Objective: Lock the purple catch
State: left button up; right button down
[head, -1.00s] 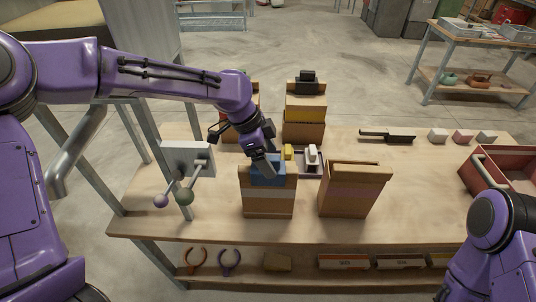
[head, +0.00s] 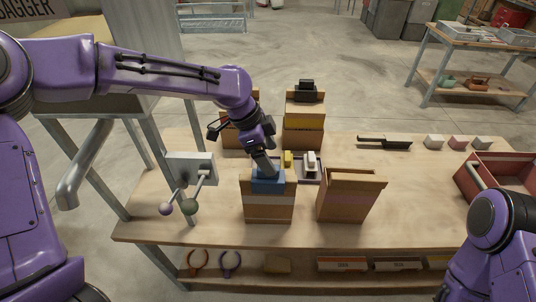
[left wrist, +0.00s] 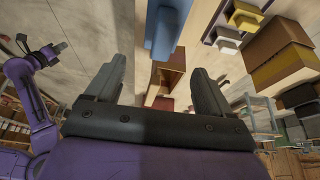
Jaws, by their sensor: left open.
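Purple shows on two small things, and I cannot tell which one is the catch. The other is a purple open ring (head: 230,262) on the lower shelf, beside an orange ring (head: 198,262). My left gripper (head: 265,170) is open and empty, pointing down at the blue clip (head: 269,181) on top of a brown bag (head: 268,211). In the left wrist view, the blue clip (left wrist: 165,28) lies beyond the open left gripper (left wrist: 158,66).
An open brown bag (head: 348,200) stands right of the clipped bag. A tray with a yellow clip (head: 287,159) and a white clip (head: 310,162) lies behind. A red crate (head: 485,187) is at right. The table's right middle is clear.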

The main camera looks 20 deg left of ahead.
aim_at(166, 208)
jog(key=k, duration=1)
